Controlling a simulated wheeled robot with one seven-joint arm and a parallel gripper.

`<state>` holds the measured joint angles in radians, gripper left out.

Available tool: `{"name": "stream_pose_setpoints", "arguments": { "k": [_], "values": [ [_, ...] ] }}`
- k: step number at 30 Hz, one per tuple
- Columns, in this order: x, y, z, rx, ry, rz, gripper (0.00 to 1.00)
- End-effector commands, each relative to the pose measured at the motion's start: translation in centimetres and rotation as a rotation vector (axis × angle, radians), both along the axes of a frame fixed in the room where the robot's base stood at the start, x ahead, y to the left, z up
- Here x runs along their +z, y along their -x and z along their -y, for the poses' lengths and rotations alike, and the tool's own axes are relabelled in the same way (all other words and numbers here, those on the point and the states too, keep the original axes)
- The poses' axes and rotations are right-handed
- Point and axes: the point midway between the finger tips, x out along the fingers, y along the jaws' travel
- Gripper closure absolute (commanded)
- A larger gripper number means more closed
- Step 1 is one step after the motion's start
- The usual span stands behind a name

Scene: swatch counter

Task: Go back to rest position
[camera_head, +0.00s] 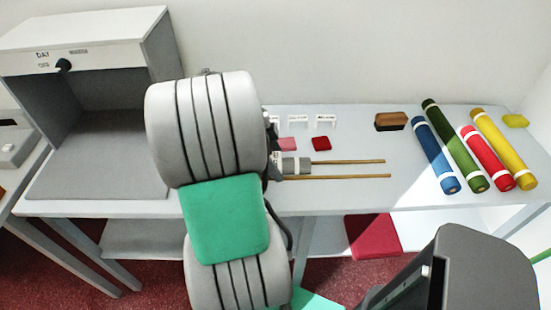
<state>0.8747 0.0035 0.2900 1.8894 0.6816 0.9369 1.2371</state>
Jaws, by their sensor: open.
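My arm fills the left middle of the head view, with large grey ribbed joints and a green panel between them. It stands in front of the counter and hides part of it. My gripper (415,278), a dark grey body with black parts, is at the bottom right, close to the camera and cut off by the lower edge. It is open. I see nothing held in it. It appears in front of the counter's edge, apart from the things on top.
The counter (420,185) carries a grey booth (90,60), red swatches (321,144), wooden sticks (350,177), a brown block (391,121), several coloured rolls (455,145) and a yellow piece (515,120). A red panel (372,236) is below. Bare counter lies left of the rolls.

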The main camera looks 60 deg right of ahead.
Motion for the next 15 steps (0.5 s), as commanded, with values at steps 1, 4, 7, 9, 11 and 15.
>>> {"name": "stream_pose_setpoints", "arguments": {
  "k": [1, 4, 7, 9, 11, 15],
  "values": [
    [0.2, -0.1, 0.0, 0.000, 0.001, 0.000, 0.15],
    [1.2, -0.5, -0.2, 0.002, 0.001, 0.001, 0.15],
    [3.2, -1.3, -0.5, 0.003, 0.004, 0.003, 0.15],
    [4.6, -1.8, -0.8, 0.002, 0.003, 0.001, 0.15],
    [5.7, -2.2, -1.0, 0.001, 0.002, 0.002, 0.15],
    [7.1, -2.7, -1.3, 0.001, 0.000, 0.000, 0.15]
  ]
}}
